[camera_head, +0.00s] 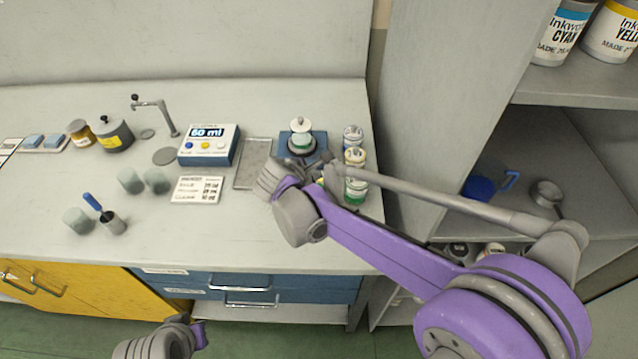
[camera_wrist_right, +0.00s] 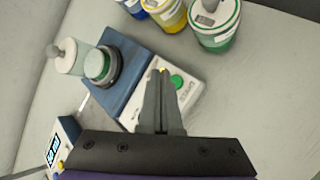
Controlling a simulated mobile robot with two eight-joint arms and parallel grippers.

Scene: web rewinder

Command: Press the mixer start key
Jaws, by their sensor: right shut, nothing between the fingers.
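The mixer is a blue unit (camera_head: 284,137) at the back right of the bench, with a green-and-white jar (camera_head: 300,142) standing on it. In the right wrist view the mixer (camera_wrist_right: 124,62) has a pale front panel with a round green key (camera_wrist_right: 177,81) and a small yellow spot beside the fingertips. My right gripper (camera_wrist_right: 162,73) is shut and empty, its fingertips over the panel just left of the green key. Contact cannot be told. In the head view my right wrist hides the mixer's front. Only part of my left arm shows at the bottom; its fingers are out of view.
Ink jars (camera_head: 353,137) stand close to the right of the mixer. A grey tray (camera_head: 252,164) and a scale (camera_head: 209,145) reading 60 ml lie to the left. A shelf unit (camera_head: 440,80) rises on the right. The front middle of the bench is clear.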

